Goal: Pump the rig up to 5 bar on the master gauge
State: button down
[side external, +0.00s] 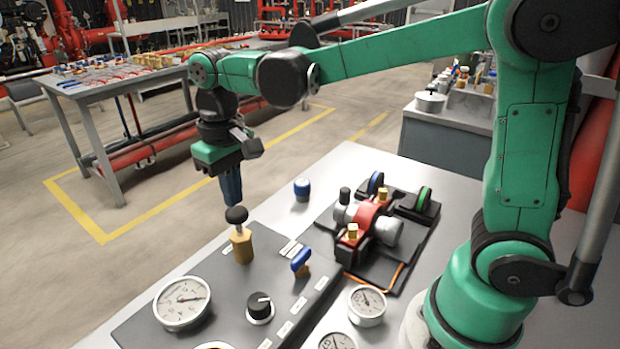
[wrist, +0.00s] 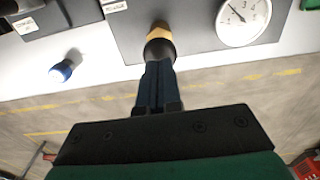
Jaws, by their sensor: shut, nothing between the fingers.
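The hand pump is a brass body (side external: 242,247) with a black ball knob (side external: 236,214) on top, standing on the dark panel. My gripper (side external: 231,200) is shut and empty, pointing down right above the knob. In the wrist view my gripper's fingers (wrist: 157,68) overlap the dark knob, and the brass (wrist: 159,32) shows beyond; I cannot tell whether they touch it. A large white dial gauge (side external: 182,302) sits at the panel's left and also shows in the wrist view (wrist: 245,20). Its exact reading is too small to tell. No label marks it as master.
A black selector knob (side external: 260,306) and a blue-handled valve (side external: 301,258) stand on the panel, with a smaller gauge (side external: 367,304) to the right. A blue cylinder (side external: 302,190) stands behind. A red and grey pump unit (side external: 367,225) sits at the right.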

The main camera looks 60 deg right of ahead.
aim_at(235, 210)
jog(key=shift+f, duration=0.1)
dwell(1.6)
dwell(0.5)
dwell(1.7)
dwell(0.5)
jog(key=shift+f, duration=1.7)
jog(key=shift+r, duration=1.85)
notch_tip(235, 210, up, 7)
